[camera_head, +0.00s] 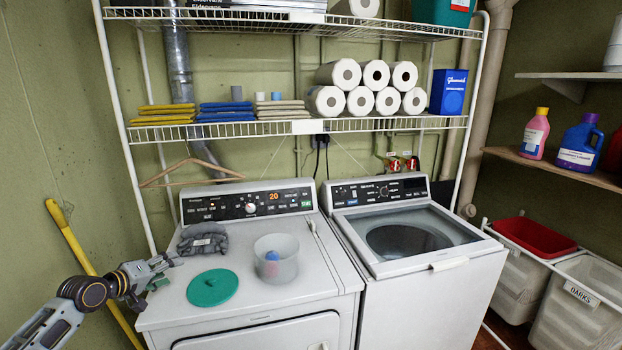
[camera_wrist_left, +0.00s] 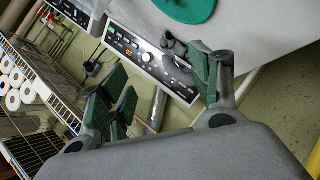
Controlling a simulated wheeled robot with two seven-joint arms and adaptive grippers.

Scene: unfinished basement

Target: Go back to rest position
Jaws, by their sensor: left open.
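My left gripper (camera_head: 160,272) is at the left edge of the white dryer (camera_head: 325,290), in the lower left of the head view. In the left wrist view its green-padded fingers (camera_wrist_left: 165,88) stand apart with nothing between them. A round green lid (camera_head: 212,287) lies flat on the dryer top, right of the gripper and apart from it; its edge also shows at the top of the left wrist view (camera_wrist_left: 187,8). My right gripper is not in view.
A grey folded item (camera_head: 203,238) lies on the dryer behind the lid. A washer (camera_head: 410,240) stands to the right. A wire shelf (camera_head: 295,127) with paper rolls and cloths hangs above. A yellow pole (camera_head: 78,240) leans at the left wall, close behind my left arm.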

